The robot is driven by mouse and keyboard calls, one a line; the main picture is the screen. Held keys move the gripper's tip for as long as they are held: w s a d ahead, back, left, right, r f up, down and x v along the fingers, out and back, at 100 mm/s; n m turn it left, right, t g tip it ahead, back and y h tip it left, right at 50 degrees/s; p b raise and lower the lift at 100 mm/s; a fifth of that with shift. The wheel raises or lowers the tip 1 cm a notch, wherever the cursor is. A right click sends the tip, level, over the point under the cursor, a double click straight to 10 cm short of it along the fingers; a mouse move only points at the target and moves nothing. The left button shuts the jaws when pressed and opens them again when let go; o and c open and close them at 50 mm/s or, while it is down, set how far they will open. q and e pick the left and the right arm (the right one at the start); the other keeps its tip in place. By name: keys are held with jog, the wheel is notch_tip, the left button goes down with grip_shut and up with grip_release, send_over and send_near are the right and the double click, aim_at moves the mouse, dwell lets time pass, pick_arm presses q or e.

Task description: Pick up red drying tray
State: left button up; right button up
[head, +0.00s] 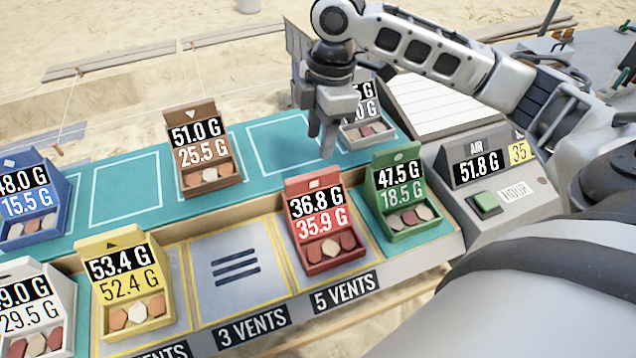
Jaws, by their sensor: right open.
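The red drying tray (331,256) stands upright on the square above the "5 VENTS" label in the head view. Its back panel reads 36.8 G and 35.9 G, and several small pieces lie in its front bin. My right gripper (322,146) is above and behind the red tray, pointing down over the teal mat. Its fingers are open and empty, apart from the tray. My left gripper is not in view.
A green tray (407,216) stands close to the right of the red one. A yellow tray (129,311), brown tray (211,176), blue tray (31,226) and white tray (36,335) stand leftward. A grey tray (363,133) is partly hidden behind my gripper. The vent square (233,285) left of red is empty.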

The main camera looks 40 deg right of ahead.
aim_at(313, 174)
jog(key=f, duration=0.3)
jog(key=a+f, duration=0.1)
jog(key=f, duration=0.6)
jog(key=shift+w+a+f, duration=0.15)
jog(key=shift+w+a, duration=0.1)
grip_shut()
